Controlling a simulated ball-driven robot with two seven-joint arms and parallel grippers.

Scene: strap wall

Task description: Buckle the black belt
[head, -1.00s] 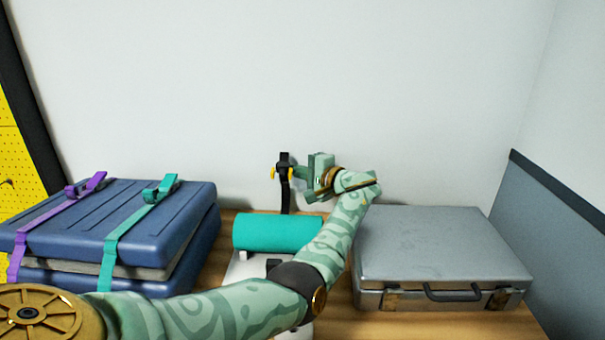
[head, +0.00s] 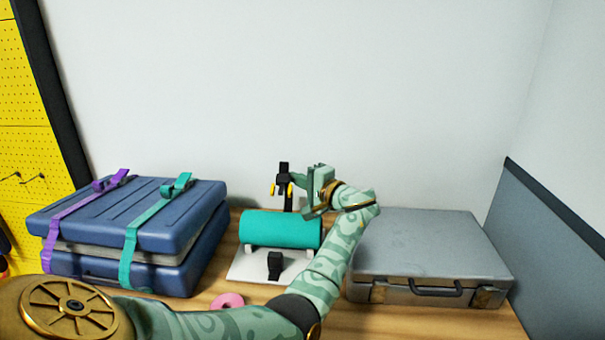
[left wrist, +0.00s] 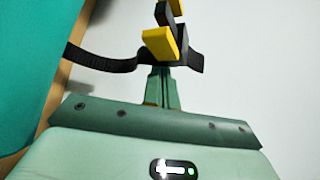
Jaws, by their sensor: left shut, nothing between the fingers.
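The black belt strap (head: 288,202) rises behind a teal roller (head: 280,230) and ends in a black buckle end (head: 283,169) with yellow side tabs. A separate black buckle part (head: 275,264) stands at the front of the white base (head: 245,266). My left gripper (head: 294,178) is shut beside the raised strap, just right of its upper end. In the left wrist view its fingertips (left wrist: 159,76) are close against the black strap (left wrist: 100,60), below a yellow tab (left wrist: 159,43). Contact is hard to tell. My right gripper is not in view.
A blue case (head: 150,215) with purple and teal straps stands at the left. A grey metal case (head: 430,240) lies at the right. A pink ring (head: 228,300) lies in front of the white base. The wall is behind the strap.

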